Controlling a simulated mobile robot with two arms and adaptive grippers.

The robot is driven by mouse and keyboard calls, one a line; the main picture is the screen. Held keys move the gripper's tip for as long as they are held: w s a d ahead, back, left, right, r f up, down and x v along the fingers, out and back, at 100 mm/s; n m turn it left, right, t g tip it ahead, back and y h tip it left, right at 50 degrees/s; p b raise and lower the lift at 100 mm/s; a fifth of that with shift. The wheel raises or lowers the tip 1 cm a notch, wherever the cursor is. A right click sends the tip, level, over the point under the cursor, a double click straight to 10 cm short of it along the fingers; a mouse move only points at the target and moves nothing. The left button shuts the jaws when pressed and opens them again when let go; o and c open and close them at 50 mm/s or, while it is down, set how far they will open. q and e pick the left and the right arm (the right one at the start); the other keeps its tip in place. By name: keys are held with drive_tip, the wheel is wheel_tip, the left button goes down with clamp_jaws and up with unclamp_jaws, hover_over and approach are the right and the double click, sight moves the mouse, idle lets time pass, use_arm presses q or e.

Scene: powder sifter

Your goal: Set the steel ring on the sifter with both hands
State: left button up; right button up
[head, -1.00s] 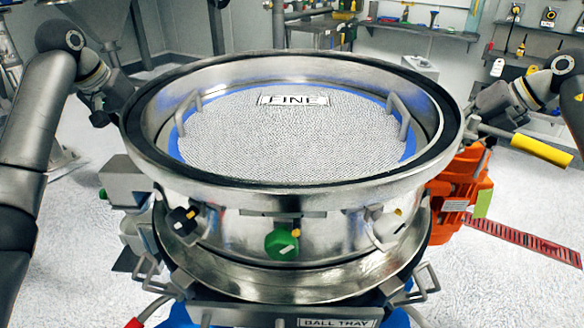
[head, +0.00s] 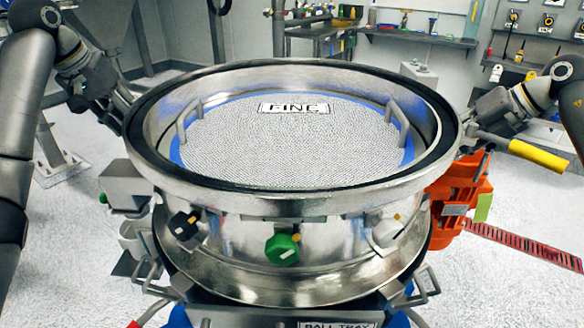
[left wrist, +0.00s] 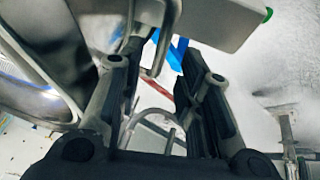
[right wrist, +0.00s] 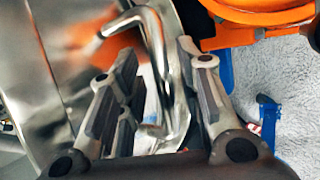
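The steel ring (head: 290,198), with a dark rim on top, sits on the sifter (head: 320,290). It encircles a screen labelled FINE (head: 295,135); whether it is seated all round cannot be told. My left gripper (head: 100,108) is left of the ring and apart from it. In the left wrist view (left wrist: 160,95) its fingers are open, with bent metal handles (left wrist: 150,120) beyond them. My right gripper (head: 468,145) is at the ring's right side. In the right wrist view (right wrist: 160,90) its fingers are spread, with a bent steel handle (right wrist: 152,40) showing between them; contact is unclear.
An orange unit (head: 460,200) hangs at the sifter's right, close under my right gripper. A red slotted strip (head: 525,245) lies on the floor at right.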

use_arm(q)
drive_tip(key=v, duration=0.6)
drive_tip(key=shift+r, duration=0.35)
use_arm(e)
drive_tip(key=v, duration=1.2)
use_arm(q)
drive_tip(key=shift+s+a, duration=0.1)
use_arm(e)
drive_tip(key=shift+r, duration=0.1)
